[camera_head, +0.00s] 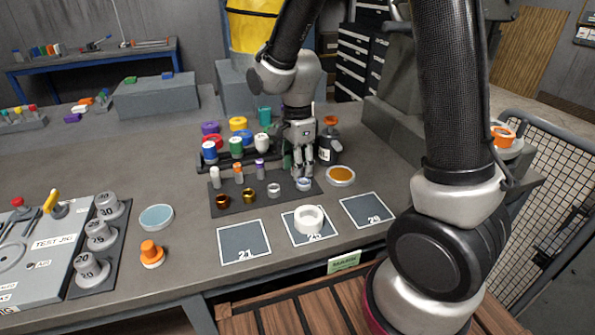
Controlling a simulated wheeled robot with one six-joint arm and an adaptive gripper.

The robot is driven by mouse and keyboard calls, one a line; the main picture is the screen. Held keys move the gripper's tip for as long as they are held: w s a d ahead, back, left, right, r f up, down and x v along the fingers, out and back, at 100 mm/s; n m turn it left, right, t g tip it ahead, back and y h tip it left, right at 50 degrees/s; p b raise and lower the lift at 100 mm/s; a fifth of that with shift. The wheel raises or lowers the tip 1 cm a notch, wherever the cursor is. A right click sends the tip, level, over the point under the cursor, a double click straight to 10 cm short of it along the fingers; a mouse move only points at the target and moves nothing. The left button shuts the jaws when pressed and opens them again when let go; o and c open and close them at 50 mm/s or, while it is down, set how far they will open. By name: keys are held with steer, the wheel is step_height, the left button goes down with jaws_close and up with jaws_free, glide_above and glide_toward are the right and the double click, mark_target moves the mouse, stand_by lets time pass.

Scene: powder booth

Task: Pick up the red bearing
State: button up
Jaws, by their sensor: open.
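My gripper (303,172) points down over the dark mat (232,208) in the middle of the table. Its fingers are just above or beside a small blue-and-silver ring (304,184) at the mat's right end; I cannot tell if they touch it. The gripper is open, with nothing seen between its fingers. I cannot make out a clear red bearing. A little red (213,143) shows behind the blue-topped cylinder (209,150) in the rack. The gripper and wrist hide part of the rack's right side.
Copper, brass and silver rings stand on the mat. A white ring (308,219) lies on one marked square. A black jar (328,150) stands close right of my gripper, with an amber dish (341,175) in front. An orange-topped knob (151,252) stands at left.

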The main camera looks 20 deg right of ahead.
steer(key=shift+c, duration=0.4)
steer(key=c, duration=0.7)
